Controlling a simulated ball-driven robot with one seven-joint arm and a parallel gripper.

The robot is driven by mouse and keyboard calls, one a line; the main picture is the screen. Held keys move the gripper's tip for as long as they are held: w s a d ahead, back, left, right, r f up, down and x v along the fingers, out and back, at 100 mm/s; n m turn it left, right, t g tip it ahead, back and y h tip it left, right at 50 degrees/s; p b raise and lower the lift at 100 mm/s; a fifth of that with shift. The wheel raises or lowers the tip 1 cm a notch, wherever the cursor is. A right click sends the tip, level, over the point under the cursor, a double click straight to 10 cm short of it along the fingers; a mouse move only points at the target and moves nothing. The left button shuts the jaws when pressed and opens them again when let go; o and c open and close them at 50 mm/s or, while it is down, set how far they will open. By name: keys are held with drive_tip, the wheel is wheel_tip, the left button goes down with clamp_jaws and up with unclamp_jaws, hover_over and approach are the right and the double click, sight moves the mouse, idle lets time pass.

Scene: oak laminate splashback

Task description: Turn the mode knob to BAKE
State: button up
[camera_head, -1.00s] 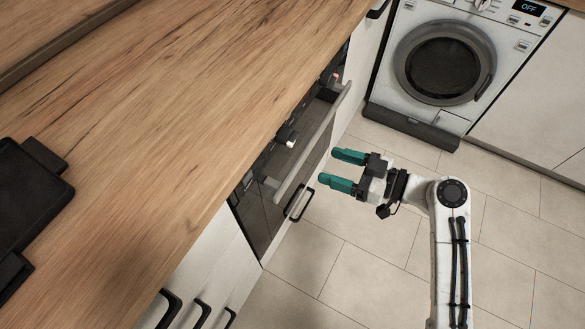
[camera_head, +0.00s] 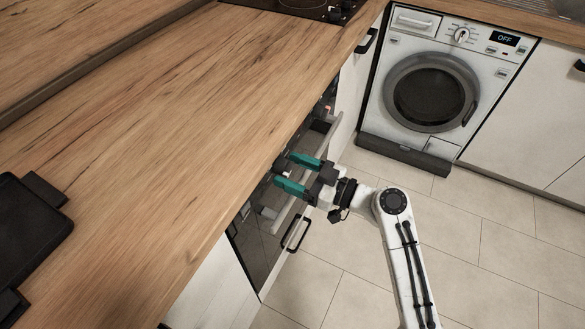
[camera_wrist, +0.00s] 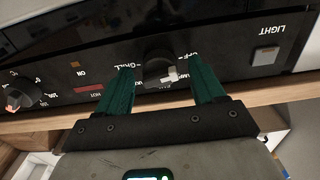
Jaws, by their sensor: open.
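The mode knob (camera_wrist: 158,58) is black with a white pointer mark and sits on the oven's black control panel, shown upside down in the wrist view. "OFF" and "GRILL" are legible near it, partly covered; I cannot read BAKE. My gripper (camera_wrist: 163,78) is open, with its green fingers on either side of the knob; I cannot tell whether they touch it. In the head view my gripper (camera_head: 291,171) reaches the oven front just under the worktop edge, and a small white spot shows between the fingertips.
A second knob (camera_wrist: 20,94) with an orange-red pointer is at the panel's left. A LIGHT button (camera_wrist: 265,56) is at its right. The oven handle (camera_head: 322,142) runs beside my gripper. The worktop (camera_head: 150,120) overhangs the panel. A washing machine (camera_head: 430,90) stands behind; the floor is clear.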

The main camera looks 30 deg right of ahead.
drive_tip(key=shift+w+a, duration=0.1)
drive_tip(key=shift+w, duration=0.1)
drive_tip(key=c, duration=1)
